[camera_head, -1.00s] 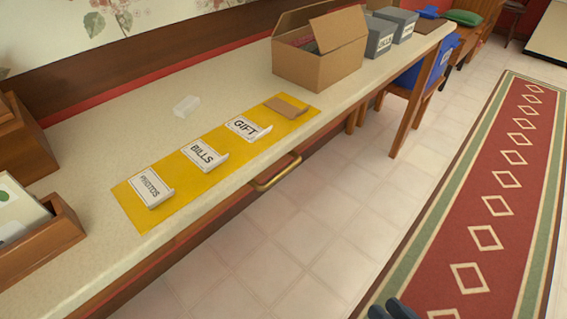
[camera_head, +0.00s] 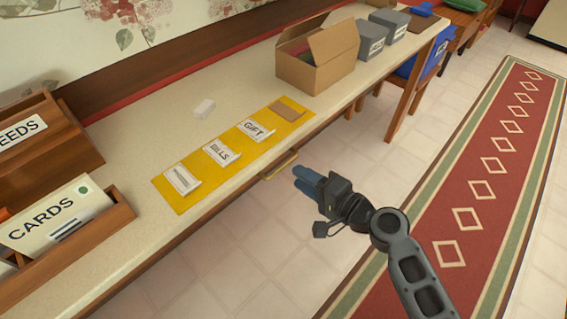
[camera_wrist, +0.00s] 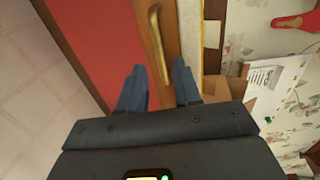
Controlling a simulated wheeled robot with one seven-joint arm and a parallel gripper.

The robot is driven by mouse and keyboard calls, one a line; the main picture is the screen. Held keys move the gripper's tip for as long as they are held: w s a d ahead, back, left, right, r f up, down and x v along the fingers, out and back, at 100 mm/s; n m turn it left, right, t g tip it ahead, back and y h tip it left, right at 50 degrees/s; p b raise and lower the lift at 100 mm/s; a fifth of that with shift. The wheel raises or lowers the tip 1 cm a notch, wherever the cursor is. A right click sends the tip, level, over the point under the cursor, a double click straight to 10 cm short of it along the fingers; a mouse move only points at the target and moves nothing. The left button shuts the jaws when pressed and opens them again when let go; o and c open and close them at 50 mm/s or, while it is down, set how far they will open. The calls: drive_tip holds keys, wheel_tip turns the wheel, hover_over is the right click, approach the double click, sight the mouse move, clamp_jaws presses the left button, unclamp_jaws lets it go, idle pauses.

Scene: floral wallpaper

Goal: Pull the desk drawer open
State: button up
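The desk (camera_head: 120,159) has a brass drawer handle (camera_head: 279,166) on its front edge, below the yellow mat. The drawer front looks closed against the desk. In the wrist view the brass handle (camera_wrist: 157,42) lies just beyond my fingertips, between the lines of the two fingers. My gripper (camera_head: 305,181) is to the right of the handle in the head view, with its blue fingers pointing at the desk. The fingers do not appear to touch the handle.
A yellow mat (camera_head: 205,175) with labelled cards lies on the desk. A cardboard box (camera_head: 325,66), grey boxes (camera_head: 372,38) and a wooden card holder (camera_head: 110,222) also stand there. A blue chair (camera_head: 428,58) is farther along. The tiled floor before the drawer is clear beside the red rug (camera_head: 465,190).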

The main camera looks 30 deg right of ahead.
sight(284, 168)
drive_tip(key=x, duration=0.7)
drive_tip(key=shift+w, duration=0.15)
drive_tip(key=shift+a, duration=0.1)
drive_tip(key=shift+c, duration=0.5)
clamp_jaws()
